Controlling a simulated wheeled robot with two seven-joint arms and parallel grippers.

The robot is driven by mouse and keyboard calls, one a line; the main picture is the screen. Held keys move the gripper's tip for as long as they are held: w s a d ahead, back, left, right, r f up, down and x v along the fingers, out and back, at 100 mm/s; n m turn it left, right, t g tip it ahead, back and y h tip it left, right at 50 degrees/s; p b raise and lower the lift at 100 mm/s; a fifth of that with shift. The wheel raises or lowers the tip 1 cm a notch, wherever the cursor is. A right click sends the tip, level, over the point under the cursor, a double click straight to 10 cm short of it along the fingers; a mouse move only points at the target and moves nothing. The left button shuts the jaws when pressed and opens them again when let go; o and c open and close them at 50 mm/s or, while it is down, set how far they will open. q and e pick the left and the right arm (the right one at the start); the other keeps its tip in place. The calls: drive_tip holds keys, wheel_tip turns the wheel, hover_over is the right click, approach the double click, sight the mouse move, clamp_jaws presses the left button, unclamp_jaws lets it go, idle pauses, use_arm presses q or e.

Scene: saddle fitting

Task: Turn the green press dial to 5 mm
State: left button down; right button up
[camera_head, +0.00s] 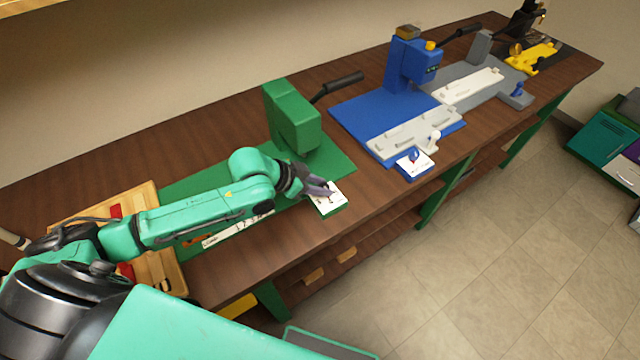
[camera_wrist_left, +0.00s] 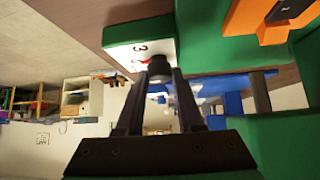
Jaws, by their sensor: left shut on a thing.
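The green press (camera_head: 292,118) stands on its green base at the middle of the bench. Its dial has a white scale face on a small green block (camera_head: 332,203) at the base's front corner. My left gripper (camera_head: 322,190) reaches over this face from the left. In the left wrist view my left gripper (camera_wrist_left: 160,74) is shut on the dark dial knob (camera_wrist_left: 157,64). A red mark shows beside the knob, and a "3" is readable on the white face (camera_wrist_left: 124,54). The rest of the scale is hidden, so I cannot tell the setting. My right gripper is not in view.
The blue press (camera_head: 412,65) with its own dial (camera_head: 418,165) stands to the right, and a yellow fixture (camera_head: 532,57) is farther back. A wooden tray (camera_head: 140,203) lies at the left under my arm. Bare wood (camera_head: 375,190) and the bench's front edge lie right of the green dial.

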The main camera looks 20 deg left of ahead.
use_arm(q)
drive_tip(key=shift+s+d+r+n+t+y+p, duration=0.1)
drive_tip(key=shift+n+t+y+p, duration=0.3)
drive_tip(key=shift+n+p, duration=0.3)
drive_tip(key=shift+s+d+n+t+y+p, duration=0.1)
drive_tip(key=shift+n+t+y+p, duration=0.25)
drive_tip(key=shift+n+p, duration=0.35)
drive_tip(key=n+t+y+p, duration=0.1)
drive_tip(key=n+y, duration=0.1)
drive_tip(key=n, duration=0.1)
drive_tip(key=shift+d, duration=0.15)
drive_tip(key=n+y, duration=0.2)
drive_tip(key=shift+d+n, duration=0.1)
drive_tip(key=shift+n, duration=0.2)
drive_tip(key=shift+d+f+n+y, duration=0.1)
drive_tip(key=shift+f+n+y, duration=0.1)
drive_tip(key=shift+n+y, duration=1.3)
drive_tip(key=shift+n, duration=0.3)
drive_tip(key=c, duration=0.5)
unclamp_jaws()
drive_tip(key=shift+r, duration=0.15)
drive_tip(key=b+v, duration=0.2)
drive_tip(key=v, duration=1.2)
drive_tip(key=shift+s+r, duration=0.1)
drive_tip(key=shift+s, duration=0.05)
